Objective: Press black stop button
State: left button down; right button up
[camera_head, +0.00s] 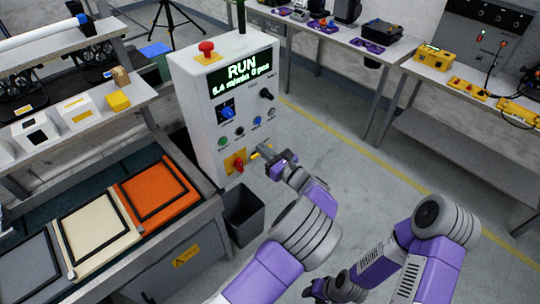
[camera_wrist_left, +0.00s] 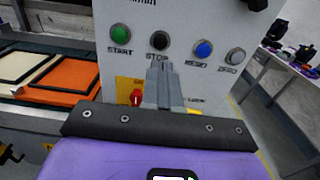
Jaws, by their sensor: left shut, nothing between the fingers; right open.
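The black STOP button (camera_wrist_left: 159,40) is on the front of a white control cabinet, between a green START button (camera_wrist_left: 120,32) and a blue RESET button (camera_wrist_left: 203,49). In the head view the black button (camera_head: 239,131) shows in the row under the lit screen. My left gripper (camera_head: 262,148) is shut and empty in front of the cabinet, lower and to the right of the black button. In the left wrist view its fingertips (camera_wrist_left: 162,64) appear just below the STOP label; I cannot tell the remaining gap. My right gripper (camera_head: 314,289) is open, low at the bottom of the head view.
The cabinet (camera_head: 202,98) also carries a grey ZERO button (camera_wrist_left: 236,56), a red switch on a yellow plate (camera_head: 229,160) and a red mushroom button (camera_head: 207,47) on top. The screen (camera_head: 241,75) reads RUN. A dark bin (camera_head: 244,212) stands below; a conveyor with panels is left.

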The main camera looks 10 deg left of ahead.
aim_at(241, 131)
pick_arm(q)
jog(key=x, duration=0.8)
jog(key=shift+w+a, duration=0.15)
jog(key=shift+a, duration=0.05)
pick_arm(e)
jog(key=shift+f, duration=0.3)
pick_arm(q)
jog(key=shift+w+a+r, duration=0.1)
jog(key=shift+w+a, duration=0.3)
jog(key=shift+a, duration=0.2)
jog(key=shift+r, duration=0.15)
jog(key=shift+a, duration=0.15)
jog(key=shift+s+d, duration=0.15)
jog(key=shift+d, duration=0.35)
jog(key=p+v, duration=0.1)
jog(key=v, duration=1.3)
jog(key=shift+f, duration=0.25)
pick_arm(e)
jog(key=shift+s+r, duration=0.25)
jog(key=shift+r, duration=0.2)
jog(key=shift+s+r, duration=0.2)
jog(key=shift+r, duration=0.25)
